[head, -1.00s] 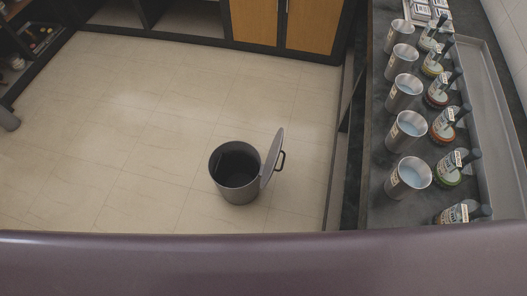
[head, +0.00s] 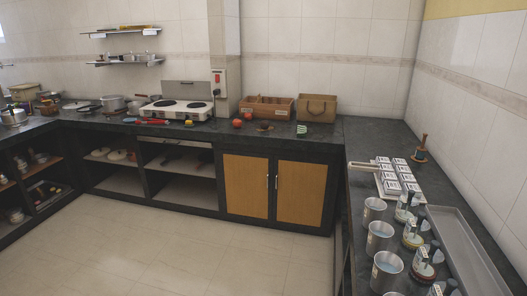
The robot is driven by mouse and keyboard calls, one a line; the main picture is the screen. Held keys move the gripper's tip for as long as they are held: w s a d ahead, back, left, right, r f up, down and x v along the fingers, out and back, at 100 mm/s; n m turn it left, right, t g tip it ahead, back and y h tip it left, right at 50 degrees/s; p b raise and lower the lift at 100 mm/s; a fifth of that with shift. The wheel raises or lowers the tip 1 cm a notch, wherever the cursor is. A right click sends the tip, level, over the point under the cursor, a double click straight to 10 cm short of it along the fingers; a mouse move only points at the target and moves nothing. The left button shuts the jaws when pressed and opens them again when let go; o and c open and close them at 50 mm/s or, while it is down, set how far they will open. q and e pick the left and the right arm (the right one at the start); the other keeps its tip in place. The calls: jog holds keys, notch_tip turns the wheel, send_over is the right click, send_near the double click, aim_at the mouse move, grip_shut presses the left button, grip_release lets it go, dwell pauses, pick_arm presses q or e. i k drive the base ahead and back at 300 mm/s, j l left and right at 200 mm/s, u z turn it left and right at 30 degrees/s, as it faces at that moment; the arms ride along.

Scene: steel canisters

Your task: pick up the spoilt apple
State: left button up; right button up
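Small round red things (head: 237,123), possibly apples, lie on the dark back counter (head: 325,131), right of the stove. A flat brownish thing (head: 264,127) lies just right of them. They are too small for me to tell which, if any, is the spoilt apple. Neither of my grippers is in view.
A white two-burner stove (head: 178,108), a wooden crate (head: 267,107) and a brown box (head: 317,107) stand on the back counter. Steel canisters (head: 379,238) and bottles line the right counter. The tiled floor (head: 150,250) is clear in the middle.

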aim_at(265, 124)
jog(key=i+j+u, duration=0.2)
jog(key=j, duration=0.15)
jog(key=j+u, duration=0.2)
jog(key=j, duration=0.2)
jog(key=i+j+u, duration=0.15)
jog(key=j, duration=0.2)
jog(key=i+j+u, duration=0.5)
jog(key=i+j, duration=0.25)
jog(key=i+j+u, duration=0.3)
jog(key=i+j, duration=0.25)
jog(key=i+l+z, duration=0.15)
jog(key=i+z, duration=1)
jog(key=i+j+z, duration=0.25)
jog(key=i+z, duration=0.15)
jog(key=i+l+z, duration=0.15)
jog(key=i+z, duration=0.2)
jog(key=i, duration=0.25)
jog(key=i+z, duration=0.35)
jog(key=i, duration=0.25)
jog(key=i+j+z, duration=0.1)
jog(key=i+z, duration=0.25)
jog(key=i, duration=0.25)
